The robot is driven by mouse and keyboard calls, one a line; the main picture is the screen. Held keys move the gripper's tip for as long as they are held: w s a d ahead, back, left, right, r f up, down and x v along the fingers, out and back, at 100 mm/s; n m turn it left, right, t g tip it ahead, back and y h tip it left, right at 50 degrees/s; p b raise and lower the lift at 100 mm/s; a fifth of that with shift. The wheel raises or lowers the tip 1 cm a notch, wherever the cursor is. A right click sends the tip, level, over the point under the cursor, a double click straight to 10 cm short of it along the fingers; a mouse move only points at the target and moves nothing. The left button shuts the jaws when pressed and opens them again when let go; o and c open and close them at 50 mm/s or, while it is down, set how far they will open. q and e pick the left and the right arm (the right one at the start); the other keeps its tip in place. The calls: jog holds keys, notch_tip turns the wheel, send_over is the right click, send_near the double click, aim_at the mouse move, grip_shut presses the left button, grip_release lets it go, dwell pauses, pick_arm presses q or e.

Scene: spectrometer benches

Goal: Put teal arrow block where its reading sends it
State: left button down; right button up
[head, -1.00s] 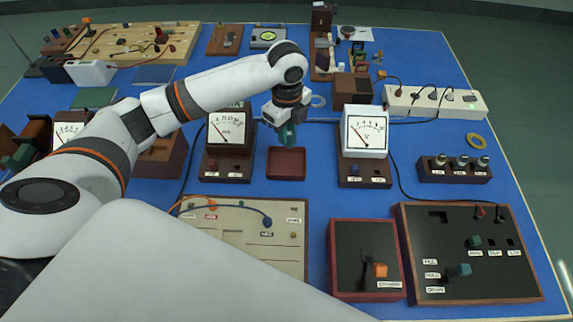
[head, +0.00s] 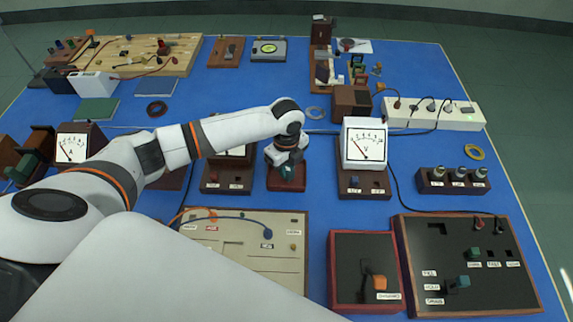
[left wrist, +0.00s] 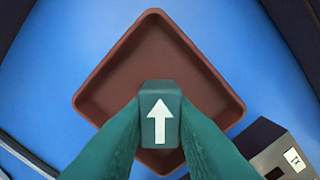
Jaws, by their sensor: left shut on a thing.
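The teal arrow block (left wrist: 160,115) shows in the left wrist view with a white arrow on its top, pointing up in that picture. My left gripper (head: 287,172) is shut on it, with a teal finger on each side. Block and gripper are over the small red-brown tray (head: 287,184), whose empty floor and rim (left wrist: 90,95) surround the block in the left wrist view. I cannot tell whether the block touches the tray floor. The V meter (head: 364,145) stands to the right of the tray; another meter (head: 232,155) to the left is partly hidden by my arm. My right gripper is not seen.
A dark board (head: 470,262) with labelled slots, a teal block (head: 463,282) and a green block (head: 474,253) lies at the front right. Beside it is a smaller red-edged box (head: 365,295) with an orange piece. A beige board (head: 240,235) lies at the front.

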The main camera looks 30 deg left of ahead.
aim_at(287, 168)
pick_arm(q)
jog(key=shift+f, duration=0.15)
jog(key=c, duration=1.2)
grip_release()
jog(key=shift+c, duration=0.2)
notch_tip(287, 168, up, 12)
jog(key=b, duration=0.1)
jog(key=shift+r, duration=0.25)
